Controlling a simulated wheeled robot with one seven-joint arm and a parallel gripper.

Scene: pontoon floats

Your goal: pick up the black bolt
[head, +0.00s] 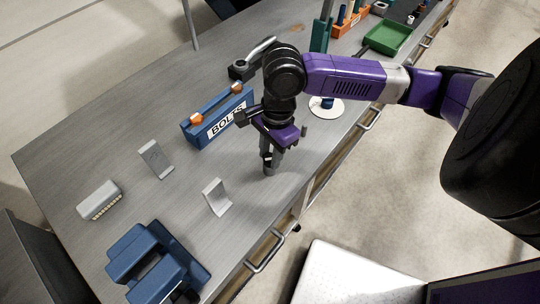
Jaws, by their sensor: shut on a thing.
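My gripper (270,168) points down in the head view, a little above or at the metal bench top; I cannot tell the exact gap. It is shut on a small dark thing, which I take to be the black bolt (265,153). The fingers hide most of it. A blue box labelled BOLTS (217,122), with orange parts on its top, stands just left of my gripper.
Two light brackets (216,197) (155,159), a pale block (98,199) and blue blocks (155,262) stand to the left and front. A green tray (388,37) and a rack (350,18) are at the back right. Bare bench lies around my gripper.

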